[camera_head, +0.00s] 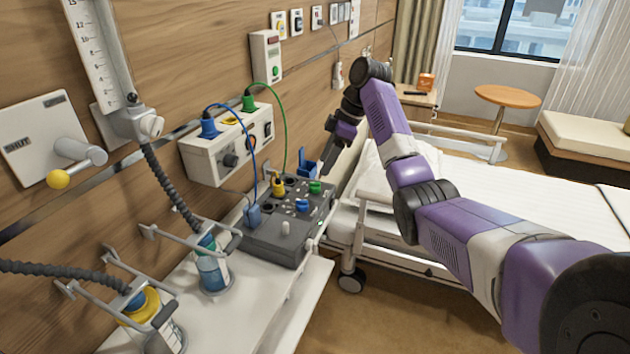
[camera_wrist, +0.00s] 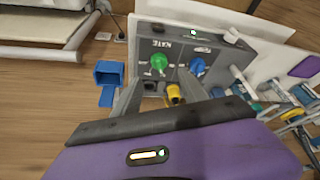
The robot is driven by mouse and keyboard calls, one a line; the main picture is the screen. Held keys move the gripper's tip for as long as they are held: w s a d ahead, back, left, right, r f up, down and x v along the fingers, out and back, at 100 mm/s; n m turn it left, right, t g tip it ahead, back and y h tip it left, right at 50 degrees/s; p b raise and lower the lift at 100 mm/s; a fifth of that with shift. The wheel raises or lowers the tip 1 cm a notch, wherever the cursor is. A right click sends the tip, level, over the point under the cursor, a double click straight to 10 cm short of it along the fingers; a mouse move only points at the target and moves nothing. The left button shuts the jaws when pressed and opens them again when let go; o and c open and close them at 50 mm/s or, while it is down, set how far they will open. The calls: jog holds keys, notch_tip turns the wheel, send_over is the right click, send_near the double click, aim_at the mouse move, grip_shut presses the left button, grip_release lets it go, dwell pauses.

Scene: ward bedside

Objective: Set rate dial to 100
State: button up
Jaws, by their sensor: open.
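The grey console (camera_head: 262,240) stands on the white shelf by the wall. It carries a green dial (camera_head: 315,187) and a blue dial (camera_head: 302,206). In the wrist view the green dial (camera_wrist: 159,61) sits beside a label that looks like RATE, with the blue dial (camera_wrist: 197,66) to its right. The settings are too small to read. My gripper (camera_head: 325,169) is above the console's far right end, near the green dial. In the wrist view my gripper (camera_wrist: 161,75) is open, its fingers spread below the dials with nothing between the tips; they appear apart from the green dial.
A yellow plug (camera_head: 278,188) stands close to the dials. A blue open box (camera_head: 307,168) is beside the console. Blue and green cables rise to the white wall unit (camera_head: 228,145). The bed (camera_head: 490,215) is at the right; bottles on rails are at the left.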

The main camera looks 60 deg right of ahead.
aim_at(315, 183)
jog(key=shift+x, duration=3.55)
grip_shut()
jog(key=shift+r+p, duration=0.1)
jog(key=shift+p, duration=0.45)
jog(key=m+h+p, duration=0.1)
jog(key=m+p, duration=0.2)
jog(key=p, duration=0.1)
jog(key=shift+a+r, duration=0.15)
jog(key=shift+r, duration=0.05)
jog(key=m+h+p, duration=0.1)
jog(key=m+p, duration=0.2)
jog(key=shift+m, duration=0.3)
jog(key=shift+f+m+h+p, duration=0.2)
jog(key=shift+m+h+p, duration=0.4)
jog(key=shift+m+p, duration=0.45)
